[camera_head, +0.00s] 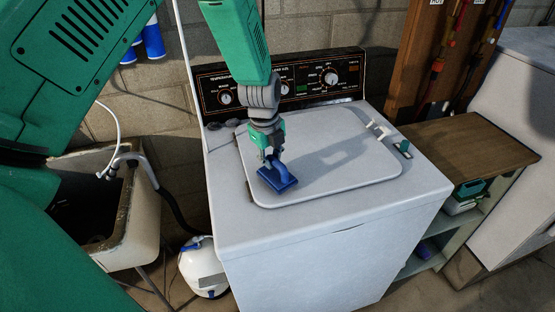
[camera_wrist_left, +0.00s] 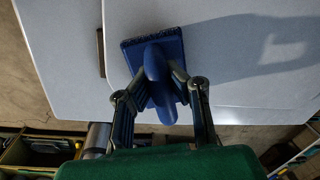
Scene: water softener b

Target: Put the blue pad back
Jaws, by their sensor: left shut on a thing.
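The blue pad (camera_head: 277,178) has a flat base and a raised blue handle. It is over the front left part of the white washer lid in the head view. My left gripper (camera_head: 270,157) comes down from above and is shut on the pad's handle. In the left wrist view the pad (camera_wrist_left: 135,50) sits between the two fingers of my left gripper (camera_wrist_left: 160,85), its base facing the lid. I cannot tell whether the base touches the lid or hangs just above it. My right gripper is not in view.
The white washer (camera_head: 330,240) has a dark control panel (camera_head: 310,80) at its back. Small white and green items (camera_head: 403,148) lie at its right rear. A sink (camera_head: 125,220) stands left, a wooden-topped shelf (camera_head: 470,145) right. Most of the washer lid (camera_head: 340,170) is clear.

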